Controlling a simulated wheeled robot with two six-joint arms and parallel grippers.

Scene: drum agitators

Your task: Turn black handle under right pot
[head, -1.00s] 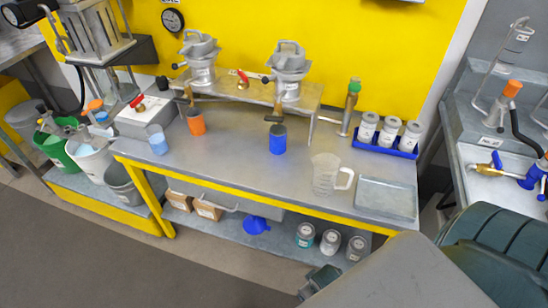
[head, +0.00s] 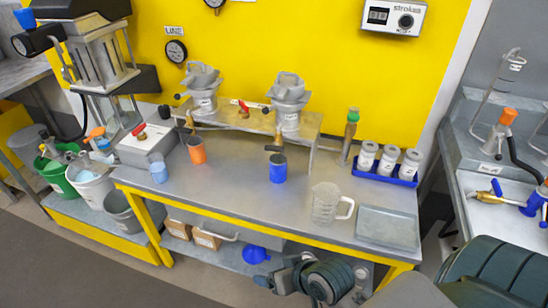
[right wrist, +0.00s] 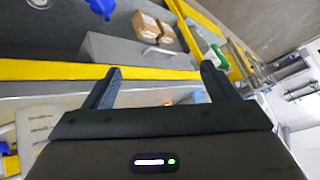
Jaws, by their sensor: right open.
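The right pot (head: 289,108) is a grey metal pot with a clamped lid on the raised shelf at the back of the bench. Under it a tap points down, with a small black handle (head: 272,148) just above the blue cup (head: 277,170). My right gripper (head: 268,282) is low in front of the bench's front edge, well below and apart from the handle. In the right wrist view its two dark fingers (right wrist: 160,75) are spread with nothing between them. The handle cannot be made out in that view. My left gripper is out of view.
The left pot (head: 204,99) stands on the same shelf, with an orange cup (head: 196,152) below. A clear jug (head: 326,203), metal tray (head: 388,226) and blue rack of white jars (head: 384,172) are on the right. The yellow bench edge (head: 270,232) lies between my gripper and the worktop.

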